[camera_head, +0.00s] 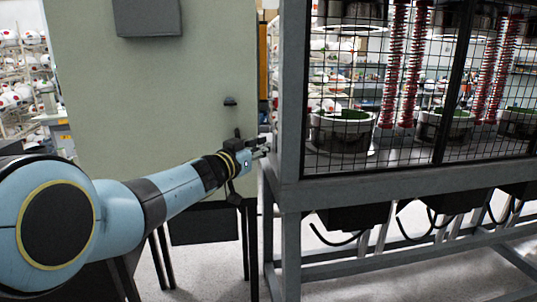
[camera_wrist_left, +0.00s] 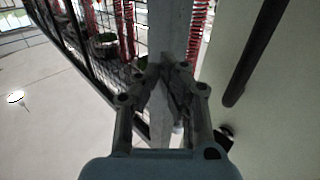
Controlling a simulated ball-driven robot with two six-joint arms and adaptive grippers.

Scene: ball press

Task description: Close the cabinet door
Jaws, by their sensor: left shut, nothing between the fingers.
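A large pale grey-green panel (camera_head: 150,100), seemingly the cabinet door, stands upright on the left in the head view. Its right edge is near the grey corner post of a mesh cage. A small black fitting (camera_head: 230,101) sits near that edge. In the left wrist view a pale panel (camera_wrist_left: 285,110) with a long dark bar (camera_wrist_left: 257,55) fills the right side. My left gripper (camera_head: 263,147) is shut and empty at the panel's right edge, close to the post. The wrist view shows its fingers (camera_wrist_left: 168,85) together in front of the post; contact is unclear. My right gripper is not in view.
The grey-framed mesh cage (camera_head: 420,90) fills the right, holding red springs (camera_head: 393,65) and white round cups (camera_head: 341,130). Frame legs and black hoses (camera_head: 340,238) are below it. Shelves of white balls (camera_head: 20,95) stand at far left. Open floor (camera_head: 350,285) shows below.

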